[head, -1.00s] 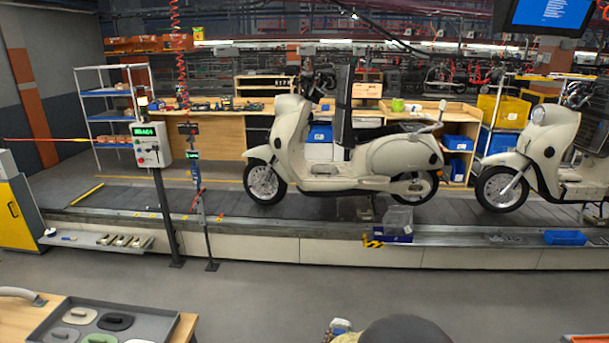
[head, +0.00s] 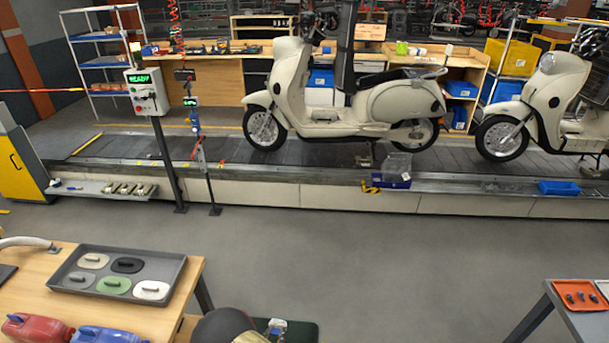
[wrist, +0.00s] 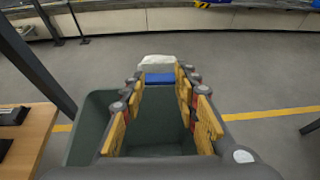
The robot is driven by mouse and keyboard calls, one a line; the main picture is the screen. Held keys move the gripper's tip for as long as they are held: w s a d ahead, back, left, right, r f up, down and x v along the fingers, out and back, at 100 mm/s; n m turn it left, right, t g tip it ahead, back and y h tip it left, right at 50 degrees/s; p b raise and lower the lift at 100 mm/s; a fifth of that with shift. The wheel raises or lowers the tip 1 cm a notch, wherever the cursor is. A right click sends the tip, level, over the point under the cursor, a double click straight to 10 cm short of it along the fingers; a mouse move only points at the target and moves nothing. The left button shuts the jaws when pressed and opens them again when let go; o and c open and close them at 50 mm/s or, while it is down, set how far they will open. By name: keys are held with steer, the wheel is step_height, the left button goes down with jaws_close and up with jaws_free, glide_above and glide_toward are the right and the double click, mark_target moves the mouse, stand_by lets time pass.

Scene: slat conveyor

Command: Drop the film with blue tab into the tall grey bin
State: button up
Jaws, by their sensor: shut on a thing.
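The film with blue tab shows in the wrist view as a crumpled whitish film (wrist: 157,62) with a blue tab (wrist: 159,78). My gripper (wrist: 158,74) is shut on it, with the film at its fingertips. A grey-green bin (wrist: 84,130) stands below the gripper in the wrist view, its dark inside visible between and beside the fingers. The film appears over the bin's far part; the exact height between them I cannot tell. In the head view my gripper (head: 275,328) is at the bottom edge, beside the dark bin (head: 306,332), mostly cut off.
A wooden bench (head: 188,300) with a grey tray (head: 165,268) of pads and jugs stands at left. A table with an orange tray (head: 578,296) is at right. Grey floor is clear up to the conveyor (head: 330,196) carrying cream scooters.

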steer(key=s+a+f+b, duration=0.1)
steer(key=s+f, duration=0.1)
steer(key=f, duration=0.4)
steer(key=s+a+f+b, duration=0.1)
steer(key=s+f, duration=0.2)
steer(key=f, duration=0.3)
steer(key=shift+s+f+y+b, duration=0.2)
steer(key=shift+s+y+b, duration=0.1)
steer(key=shift+s+b, duration=0.1)
steer(key=o, duration=1.2)
steer(key=shift+n, duration=0.3)
steer(key=v, duration=1.2)
steer(key=shift+d+f, duration=0.1)
steer(key=shift+f, duration=0.05)
